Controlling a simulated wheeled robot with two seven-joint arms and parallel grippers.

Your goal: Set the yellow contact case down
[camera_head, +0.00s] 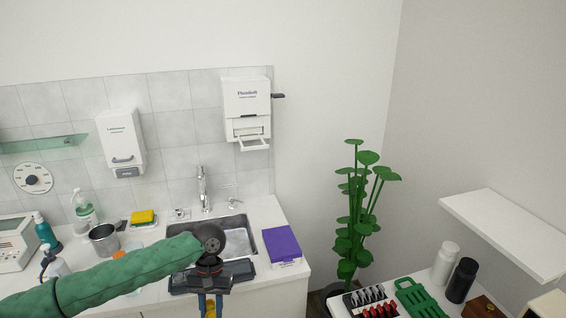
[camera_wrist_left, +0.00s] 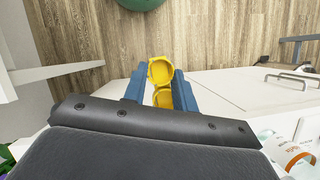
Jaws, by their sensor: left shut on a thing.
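The yellow contact case (camera_wrist_left: 160,72) shows in the left wrist view as two round yellow cups between the blue fingers of my left gripper (camera_wrist_left: 159,90). The fingers are shut on it. In the head view my green-sleeved left arm reaches in from the left, and my left gripper (camera_head: 211,306) points down at the bottom edge, in front of the counter by the sink. Only a little yellow of the case shows there. Wooden floor and a white cabinet front lie beyond the case in the wrist view. My right gripper is in neither view.
The white counter (camera_head: 290,277) holds a sink (camera_head: 240,241), a purple-topped box (camera_head: 282,246), a metal cup (camera_head: 104,239), a yellow sponge (camera_head: 143,217) and bottles. A plant (camera_head: 358,215) stands to the right. A table at lower right holds a green rack (camera_head: 420,298) and dark and white bottles.

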